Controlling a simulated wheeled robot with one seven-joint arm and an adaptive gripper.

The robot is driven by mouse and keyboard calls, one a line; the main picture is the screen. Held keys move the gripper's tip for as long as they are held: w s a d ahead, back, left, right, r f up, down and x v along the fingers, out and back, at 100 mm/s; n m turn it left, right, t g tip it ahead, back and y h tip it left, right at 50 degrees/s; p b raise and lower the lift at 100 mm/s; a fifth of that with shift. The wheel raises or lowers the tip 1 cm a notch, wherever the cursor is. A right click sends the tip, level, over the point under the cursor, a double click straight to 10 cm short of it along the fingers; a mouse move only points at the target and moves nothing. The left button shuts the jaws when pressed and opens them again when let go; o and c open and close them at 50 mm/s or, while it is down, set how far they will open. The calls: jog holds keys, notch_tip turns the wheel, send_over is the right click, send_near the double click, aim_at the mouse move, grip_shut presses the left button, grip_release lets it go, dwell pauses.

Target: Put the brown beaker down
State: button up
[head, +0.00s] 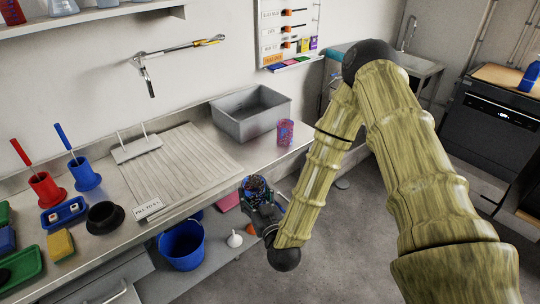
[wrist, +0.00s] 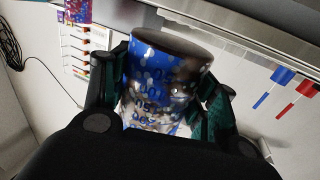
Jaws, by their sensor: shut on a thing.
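My gripper (head: 261,208) is shut on a beaker with a mottled brown, blue and white surface and printed marks (head: 255,184), which I take to be the brown beaker. It is held in the air in front of the counter's front edge, above the floor side. In the wrist view the beaker (wrist: 160,75) sits between the two dark green fingers of my gripper (wrist: 165,98). Its lower part is hidden by the gripper body. The counter (head: 190,205) is to the left of and behind the beaker in the head view.
A red-purple speckled cup (head: 285,132) stands on the counter by the grey basin (head: 250,112). A ridged drainboard (head: 180,160), a small lettered sign (head: 148,208) and a black round dish (head: 105,217) are nearby. A blue bucket (head: 182,245) is below. Bare counter lies along the front edge.

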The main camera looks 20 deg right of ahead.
jog(key=w+d+r+n+y+b, duration=0.1)
jog(key=w+d+y+b, duration=0.1)
jog(key=w+d+b, duration=0.4)
jog(key=w+d+r+n+y+b, duration=0.1)
jog(key=w+d+n+y+b, duration=0.1)
jog(key=w+d+b, duration=0.4)
jog(key=d+b, duration=0.5)
jog(key=shift+w+r+g+y+b, duration=0.3)
jog(key=shift+w+r+g+b, duration=0.05)
jog(key=shift+r+g+b, duration=0.05)
jog(key=shift+d, duration=0.1)
jog(key=w+a, duration=0.2)
jog(key=w, duration=0.2)
jog(key=w+a+f, duration=0.1)
jog(key=w+a, duration=0.2)
jog(key=w, duration=0.1)
jog(key=w+a, duration=0.2)
jog(key=w, duration=0.2)
jog(key=shift+w+a+f+b, duration=0.2)
jog(key=shift+w+a+b, duration=0.1)
jog(key=shift+w+a, duration=0.05)
jog(key=shift+w+a+f, duration=0.2)
jog(key=shift+w+f, duration=0.05)
jog(key=shift+f, duration=0.4)
jog(key=shift+w+a+f, duration=0.15)
jog(key=shift+w+f, duration=0.1)
jog(key=shift+f, duration=0.75)
